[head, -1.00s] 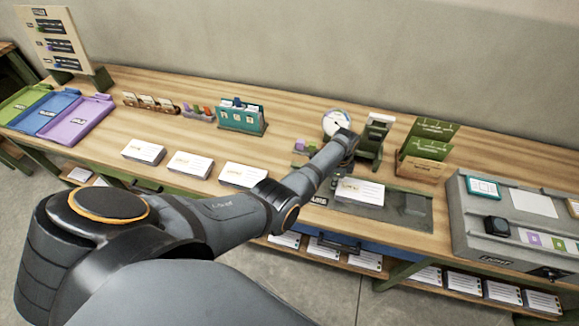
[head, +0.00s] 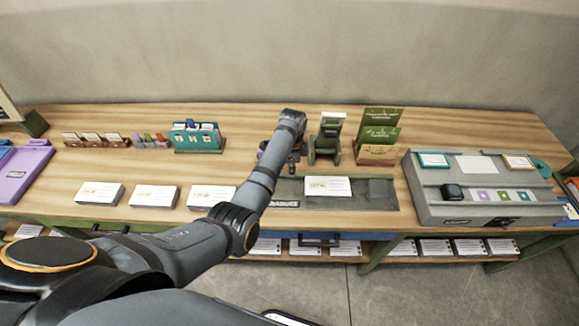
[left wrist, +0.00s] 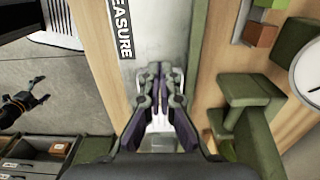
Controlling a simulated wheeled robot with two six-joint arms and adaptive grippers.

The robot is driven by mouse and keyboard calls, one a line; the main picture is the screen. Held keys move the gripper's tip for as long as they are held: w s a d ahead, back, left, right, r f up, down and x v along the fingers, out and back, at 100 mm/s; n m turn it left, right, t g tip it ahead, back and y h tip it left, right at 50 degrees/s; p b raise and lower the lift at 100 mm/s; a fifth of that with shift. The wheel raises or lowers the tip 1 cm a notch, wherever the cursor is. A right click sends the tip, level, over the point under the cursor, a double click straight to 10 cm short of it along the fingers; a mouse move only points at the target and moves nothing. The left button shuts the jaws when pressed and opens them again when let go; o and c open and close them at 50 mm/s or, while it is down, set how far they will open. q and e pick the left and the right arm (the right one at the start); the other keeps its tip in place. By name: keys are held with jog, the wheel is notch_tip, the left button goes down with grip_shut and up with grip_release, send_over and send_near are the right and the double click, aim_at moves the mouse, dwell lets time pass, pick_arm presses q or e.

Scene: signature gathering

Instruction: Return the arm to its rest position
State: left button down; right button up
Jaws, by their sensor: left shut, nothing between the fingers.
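My left arm comes in from the lower left of the head view and reaches over the table (head: 380,114). Its wrist bends down near the back of the grey measuring mat (head: 350,204). My left gripper (head: 292,165) is small and partly hidden there, just left of the white card stack on the mat (head: 328,187). In the left wrist view the gripper (left wrist: 160,72) shows two dark fingers close together with nothing held, above the mat.
A green stand (head: 326,140) is close right of the wrist, and also shows in the left wrist view (left wrist: 252,110). A leaflet holder (head: 378,153) and a grey console (head: 430,203) stand farther right. Card stacks (head: 154,196) line the front left; a teal box (head: 197,138) stands behind.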

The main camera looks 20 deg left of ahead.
pick_arm(q)
jog(key=s+a+f+n+t, duration=0.25)
jog(key=s+a+n, duration=0.45)
jog(key=s, duration=0.4)
jog(key=s+a+r+n+t, duration=0.1)
jog(key=s+r+n, duration=0.25)
jog(key=s, duration=0.45)
jog(key=s+r+n, duration=0.3)
jog(key=s+r, duration=0.1)
jog(key=s, duration=0.4)
notch_tip(320, 180, down, 29)
jog(key=s+a+g+y+b, duration=0.1)
jog(key=s+a+b, duration=0.1)
jog(key=a, duration=0.1)
jog(key=s+f+g+b, duration=0.1)
jog(key=s+f, duration=1.6)
jog(key=s, duration=0.1)
jog(key=shift+s+a+f+n+b, duration=0.35)
jog(key=shift+a+n+b, duration=0.05)
jog(key=shift+n, duration=0.05)
pick_arm(e)
jog(key=f, duration=0.2)
jog(key=d+f, duration=0.1)
jog(key=shift+d+f, duration=0.15)
jog(key=shift+f, duration=0.25)
